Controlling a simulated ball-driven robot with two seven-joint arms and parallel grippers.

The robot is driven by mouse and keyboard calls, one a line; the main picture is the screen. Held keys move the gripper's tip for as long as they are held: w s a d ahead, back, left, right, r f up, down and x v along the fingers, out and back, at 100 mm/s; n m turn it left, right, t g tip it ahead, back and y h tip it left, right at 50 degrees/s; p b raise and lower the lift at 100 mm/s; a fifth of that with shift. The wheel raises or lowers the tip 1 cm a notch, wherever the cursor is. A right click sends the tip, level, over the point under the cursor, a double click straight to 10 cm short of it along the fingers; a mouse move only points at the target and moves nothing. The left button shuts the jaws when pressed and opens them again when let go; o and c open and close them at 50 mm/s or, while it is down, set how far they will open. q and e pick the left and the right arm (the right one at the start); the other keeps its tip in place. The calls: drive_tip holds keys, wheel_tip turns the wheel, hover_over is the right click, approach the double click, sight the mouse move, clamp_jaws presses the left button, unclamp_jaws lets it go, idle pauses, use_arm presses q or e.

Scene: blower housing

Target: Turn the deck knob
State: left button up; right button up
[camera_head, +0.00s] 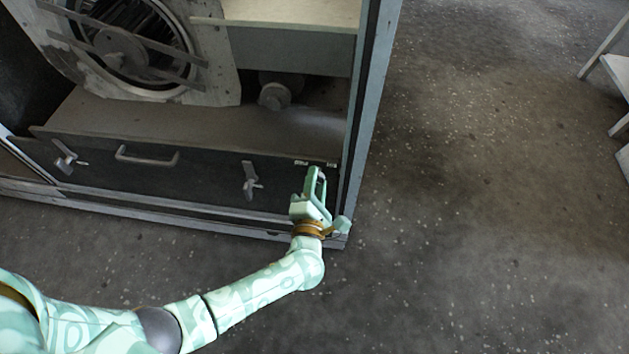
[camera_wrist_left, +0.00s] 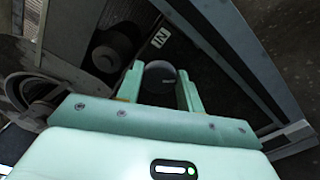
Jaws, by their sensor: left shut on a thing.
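My left gripper (camera_head: 316,176) is at the right end of the dark front panel of the housing, close to its face. In the left wrist view its two fingers (camera_wrist_left: 160,86) are shut on a short grey round knob (camera_wrist_left: 160,72), one finger on each side. The far face of the knob bears a small pale mark. In the head view the knob is hidden behind the gripper. A white label (camera_wrist_left: 160,38) reading "IN" sits on the panel beside it. My right gripper is not in view.
The dark panel (camera_head: 210,178) carries a bar handle (camera_head: 147,157) and two latch levers (camera_head: 66,157) (camera_head: 250,181). A large round fan (camera_head: 135,45) stands behind. The grey cabinet post (camera_head: 369,110) rises just right of the gripper.

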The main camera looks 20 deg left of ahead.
use_arm(q)
drive_tip(key=m+p, duration=0.1)
drive_tip(key=m, duration=0.1)
drive_tip(key=shift+m, duration=0.4)
drive_tip(key=shift+d+m+p, duration=0.1)
drive_tip(key=shift+m+p, duration=0.2)
drive_tip(key=shift+m, duration=0.6)
drive_tip(key=m+p, duration=0.1)
drive_tip(key=m, duration=0.2)
drive_tip(key=shift+f+m, duration=0.15)
drive_tip(key=shift+m, duration=0.15)
drive_tip(key=shift+f+m, duration=0.1)
drive_tip(key=shift+m, duration=1.8)
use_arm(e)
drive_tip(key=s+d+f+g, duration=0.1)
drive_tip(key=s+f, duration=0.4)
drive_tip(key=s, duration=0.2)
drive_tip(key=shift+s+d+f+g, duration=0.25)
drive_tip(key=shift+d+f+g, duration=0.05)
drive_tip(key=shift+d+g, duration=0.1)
use_arm(q)
drive_tip(key=o, duration=1)
drive_tip(key=shift+p, duration=0.3)
